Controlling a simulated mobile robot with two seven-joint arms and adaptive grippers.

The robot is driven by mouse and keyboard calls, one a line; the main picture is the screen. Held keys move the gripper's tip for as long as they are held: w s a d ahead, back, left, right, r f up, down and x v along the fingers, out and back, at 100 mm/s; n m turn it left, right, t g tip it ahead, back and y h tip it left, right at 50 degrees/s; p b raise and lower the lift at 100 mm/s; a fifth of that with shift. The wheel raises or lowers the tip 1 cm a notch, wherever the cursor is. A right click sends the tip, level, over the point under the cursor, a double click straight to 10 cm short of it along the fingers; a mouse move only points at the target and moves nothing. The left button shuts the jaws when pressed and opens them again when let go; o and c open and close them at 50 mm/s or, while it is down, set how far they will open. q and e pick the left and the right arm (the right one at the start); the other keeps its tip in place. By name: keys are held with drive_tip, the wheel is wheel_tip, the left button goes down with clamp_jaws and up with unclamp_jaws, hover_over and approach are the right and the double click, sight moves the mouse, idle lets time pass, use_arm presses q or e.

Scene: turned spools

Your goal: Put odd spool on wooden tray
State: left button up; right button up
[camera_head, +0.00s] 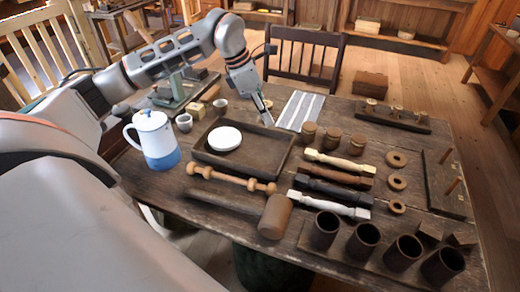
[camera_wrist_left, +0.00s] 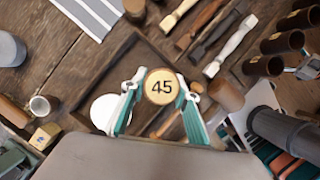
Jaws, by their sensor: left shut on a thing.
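My left gripper (camera_head: 265,119) is above the far right part of the wooden tray (camera_head: 262,153).
A blue-and-white jug (camera_head: 154,140) and a small cup (camera_head: 184,122) stand left of the tray. A turned wooden rod (camera_head: 231,178) and a mallet (camera_head: 275,216) lie in front. Brown lidded-looking pots (camera_head: 308,134) and several spindles (camera_head: 340,162) are at the right.

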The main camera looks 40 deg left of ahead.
use_arm(q)
hover_over(268, 160)
drive_tip(key=s, duration=0.1)
drive_tip(key=f, duration=0.7)
drive_tip(key=a+f, duration=0.1)
drive_tip(key=f, duration=0.3)
drive_tip(key=shift+s+f+b, duration=0.1)
drive_tip(key=shift+f+b, duration=0.2)
drive_tip(key=shift+f, duration=0.45)
wheel_tip(268, 160, down, 4)
drive_tip(key=shift+f, duration=0.15)
drive_tip(key=o, duration=1)
